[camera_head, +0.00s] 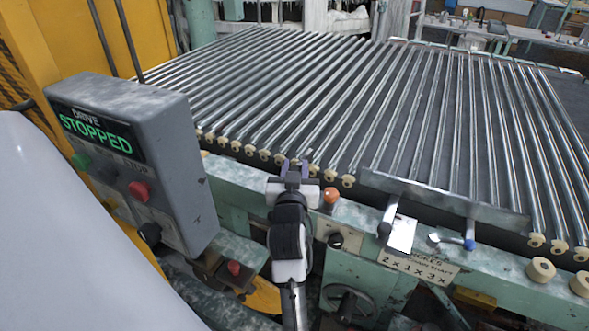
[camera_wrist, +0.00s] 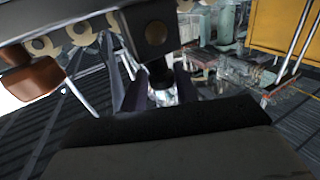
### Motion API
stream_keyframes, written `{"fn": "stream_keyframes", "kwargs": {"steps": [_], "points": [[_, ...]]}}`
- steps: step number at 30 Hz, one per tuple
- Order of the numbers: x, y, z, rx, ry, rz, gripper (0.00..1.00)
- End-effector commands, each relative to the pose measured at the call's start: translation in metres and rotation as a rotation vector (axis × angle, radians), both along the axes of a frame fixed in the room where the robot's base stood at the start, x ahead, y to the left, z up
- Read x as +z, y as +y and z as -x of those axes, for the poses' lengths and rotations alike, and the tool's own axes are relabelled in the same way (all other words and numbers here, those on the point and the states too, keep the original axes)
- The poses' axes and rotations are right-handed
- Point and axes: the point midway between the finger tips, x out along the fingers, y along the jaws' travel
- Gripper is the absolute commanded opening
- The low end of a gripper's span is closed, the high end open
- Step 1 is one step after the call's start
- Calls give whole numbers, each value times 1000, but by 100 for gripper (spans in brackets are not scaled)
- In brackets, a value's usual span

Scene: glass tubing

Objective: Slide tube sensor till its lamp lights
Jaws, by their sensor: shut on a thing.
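My gripper (camera_head: 294,168) reaches up to the front rail of the roller bed, at the near ends of the glass tubes (camera_head: 325,90). In the wrist view its two dark purple fingers (camera_wrist: 155,92) are shut on a short black stem (camera_wrist: 158,73). The stem joins a dark block with a round brownish spot (camera_wrist: 155,33), which looks like the tube sensor. My gripper hides the sensor in the head view. An orange dome lamp (camera_head: 330,196) stands just right of my gripper; it also shows, dull brown-orange, in the wrist view (camera_wrist: 30,92). I cannot tell whether it is lit.
A grey control box (camera_head: 140,150) reading "DRIVE STOPPED" stands at left. Right of my gripper are a small panel with a black knob (camera_head: 336,240), a metal plate (camera_head: 440,198) along the rollers and a blue-tipped lever (camera_head: 468,243). A handwheel (camera_head: 347,303) sits below.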

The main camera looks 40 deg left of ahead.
Motion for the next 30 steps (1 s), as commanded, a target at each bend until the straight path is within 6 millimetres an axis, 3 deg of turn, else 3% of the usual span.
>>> {"fn": "stream_keyframes", "kwargs": {"steps": [2, 3, 6, 19, 30], "points": [[0, 1, 1, 5, 1, 0, 0], [0, 2, 1, 5, 1, 0, 31], [0, 2, 1, 5, 1, 0, 44], [-3, -6, 10, 3, -1, 1, 45], [2, -53, 75, 3, 3, 3, 45]]}}
